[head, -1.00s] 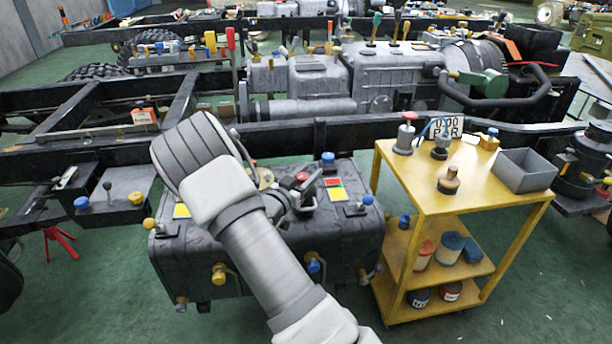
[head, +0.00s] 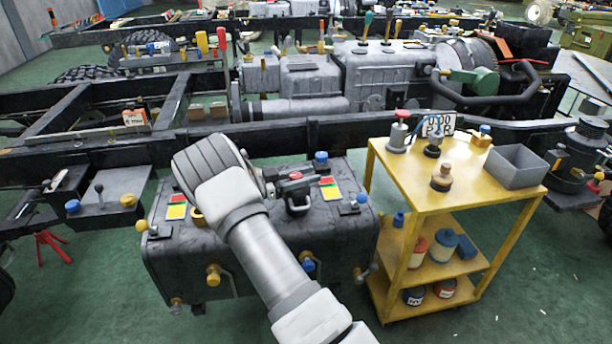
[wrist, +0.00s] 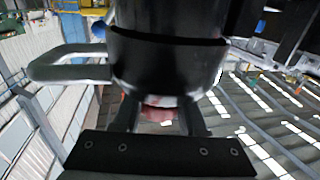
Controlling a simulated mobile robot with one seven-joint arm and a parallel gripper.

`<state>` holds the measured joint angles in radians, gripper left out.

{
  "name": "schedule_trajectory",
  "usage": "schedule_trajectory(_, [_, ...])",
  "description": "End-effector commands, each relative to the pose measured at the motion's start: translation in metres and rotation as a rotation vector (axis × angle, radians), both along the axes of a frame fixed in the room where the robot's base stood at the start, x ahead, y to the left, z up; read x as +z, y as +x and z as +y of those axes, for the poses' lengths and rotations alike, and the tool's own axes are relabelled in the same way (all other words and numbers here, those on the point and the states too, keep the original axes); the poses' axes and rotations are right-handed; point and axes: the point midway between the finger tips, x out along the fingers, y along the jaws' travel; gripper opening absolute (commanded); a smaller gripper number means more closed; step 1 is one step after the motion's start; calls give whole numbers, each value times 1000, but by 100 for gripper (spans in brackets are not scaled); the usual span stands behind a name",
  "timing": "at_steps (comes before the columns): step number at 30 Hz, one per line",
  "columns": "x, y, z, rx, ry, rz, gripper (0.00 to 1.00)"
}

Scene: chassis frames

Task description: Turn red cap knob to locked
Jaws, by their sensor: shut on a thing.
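The red cap knob (head: 295,176) shows on top of the dark tank (head: 340,222), just right of my forearm. A grey loop (wrist: 72,65) sticks out to the left of that body. The knob's locked mark cannot be made out.
Red, yellow and green labels (head: 330,188), a blue knob (head: 321,157) and several yellow knobs sit on the tank. A yellow cart (head: 425,188) with a grey bin (head: 516,167) stands at the right. A black chassis rail (head: 340,131) runs behind. Green floor lies in front.

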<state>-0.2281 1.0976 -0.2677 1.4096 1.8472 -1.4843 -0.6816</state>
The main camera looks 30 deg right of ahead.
Motion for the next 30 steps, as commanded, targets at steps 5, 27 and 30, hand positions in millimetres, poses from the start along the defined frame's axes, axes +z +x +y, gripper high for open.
schedule_trajectory(5, [1,0,0,-11,-2,-1,0])
schedule_trajectory(27, [1,0,0,-10,-1,-1,72])
schedule_trajectory(30, [1,1,6,-8,0,-1,72])
